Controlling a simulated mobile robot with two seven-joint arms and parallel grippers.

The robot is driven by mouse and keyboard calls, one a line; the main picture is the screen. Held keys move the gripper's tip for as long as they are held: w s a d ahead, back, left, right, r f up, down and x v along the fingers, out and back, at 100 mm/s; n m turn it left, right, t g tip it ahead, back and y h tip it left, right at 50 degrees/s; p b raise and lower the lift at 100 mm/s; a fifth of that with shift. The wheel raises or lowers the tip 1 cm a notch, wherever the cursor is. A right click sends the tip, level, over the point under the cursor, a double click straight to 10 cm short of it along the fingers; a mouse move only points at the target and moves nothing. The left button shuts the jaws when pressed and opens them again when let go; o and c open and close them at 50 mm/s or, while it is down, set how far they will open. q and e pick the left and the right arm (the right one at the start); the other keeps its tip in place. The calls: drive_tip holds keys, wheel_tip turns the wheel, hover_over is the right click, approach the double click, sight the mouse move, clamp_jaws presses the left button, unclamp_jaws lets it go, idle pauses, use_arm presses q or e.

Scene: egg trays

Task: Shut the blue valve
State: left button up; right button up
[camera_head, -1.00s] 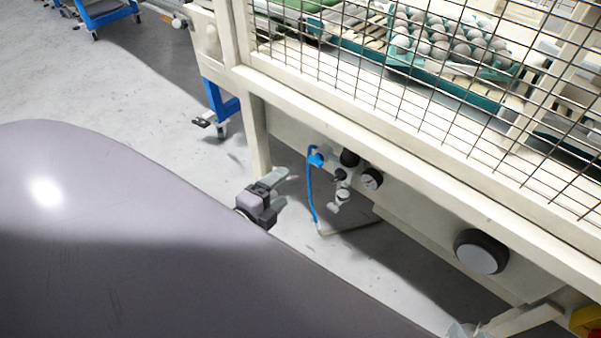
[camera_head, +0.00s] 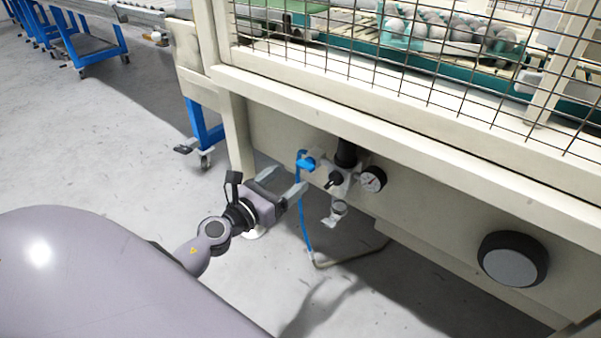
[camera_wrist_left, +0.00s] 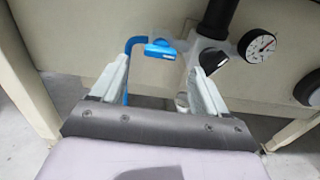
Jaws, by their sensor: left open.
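The blue valve (camera_head: 306,163) is a small blue handle at the top of a blue hose, on the cream machine's lower panel, left of a black-topped regulator. In the left wrist view the blue valve (camera_wrist_left: 160,49) lies ahead of my fingers, between their lines. My left gripper (camera_head: 287,189) is open and empty, a little below and left of the valve in the head view. In the wrist view its two fingers (camera_wrist_left: 162,80) are spread and appear not to touch the valve. My right gripper is not in view.
A pressure gauge (camera_head: 373,179) and a black regulator (camera_head: 346,153) sit right of the valve. The machine's leg (camera_head: 238,135) stands left of the valve. A wire mesh guard is above.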

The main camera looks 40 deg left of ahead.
sight(303, 168)
use_arm(q)
drive_tip(key=shift+w+d, duration=0.15)
drive_tip(key=shift+w, duration=1.3)
drive_tip(key=shift+w+d, duration=0.1)
drive_tip(key=shift+w, duration=1.3)
drive_tip(key=c, duration=1.1)
drive_tip(key=shift+o, duration=0.2)
